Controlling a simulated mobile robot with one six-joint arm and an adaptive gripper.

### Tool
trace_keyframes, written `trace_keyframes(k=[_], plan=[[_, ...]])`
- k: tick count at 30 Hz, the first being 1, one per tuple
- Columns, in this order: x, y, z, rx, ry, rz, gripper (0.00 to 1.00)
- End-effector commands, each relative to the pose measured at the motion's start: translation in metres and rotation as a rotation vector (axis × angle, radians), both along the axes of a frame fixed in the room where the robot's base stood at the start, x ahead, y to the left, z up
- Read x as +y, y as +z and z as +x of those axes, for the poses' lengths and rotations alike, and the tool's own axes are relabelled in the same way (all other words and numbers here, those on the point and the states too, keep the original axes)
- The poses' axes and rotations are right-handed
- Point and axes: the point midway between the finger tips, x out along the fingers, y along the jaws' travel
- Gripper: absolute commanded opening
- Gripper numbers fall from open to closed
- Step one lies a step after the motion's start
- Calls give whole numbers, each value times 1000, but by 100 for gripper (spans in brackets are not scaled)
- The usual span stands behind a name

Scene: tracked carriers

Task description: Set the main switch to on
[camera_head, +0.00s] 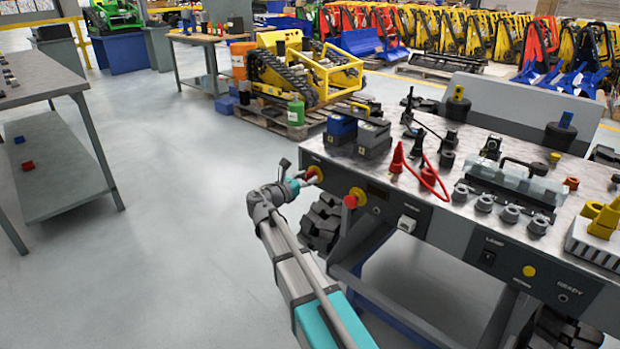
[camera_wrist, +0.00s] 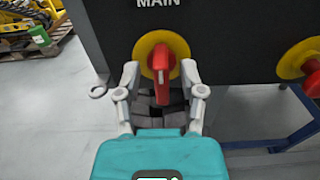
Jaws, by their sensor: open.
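The main switch (camera_wrist: 161,68) is a red handle on a round yellow plate, under the word MAIN on the dark panel in the wrist view. Its handle hangs roughly vertical there. In the head view the switch (camera_head: 313,174) is at the left end of the bench's front panel. My gripper (camera_wrist: 160,84) is open, with one finger on each side of the red handle. I cannot tell whether the fingers touch it. In the head view my gripper (camera_head: 300,180) is right at the switch and partly hides it.
A second red knob on a yellow plate (camera_head: 354,197) sits to the right on the same panel; it also shows in the wrist view (camera_wrist: 312,83). The bench top (camera_head: 335,153) holds two dark boxes and other parts. Open floor (camera_head: 180,190) lies to the left.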

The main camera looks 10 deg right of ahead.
Motion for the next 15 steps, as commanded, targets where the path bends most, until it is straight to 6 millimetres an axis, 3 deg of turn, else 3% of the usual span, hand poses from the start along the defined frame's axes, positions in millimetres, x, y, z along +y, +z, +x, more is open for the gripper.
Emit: trace_keyframes(k=[10,11,15], plan=[[-2,0,1,0,0,0,51],[-2,0,1,0,0,0,50],[-2,0,1,0,0,0,24]])
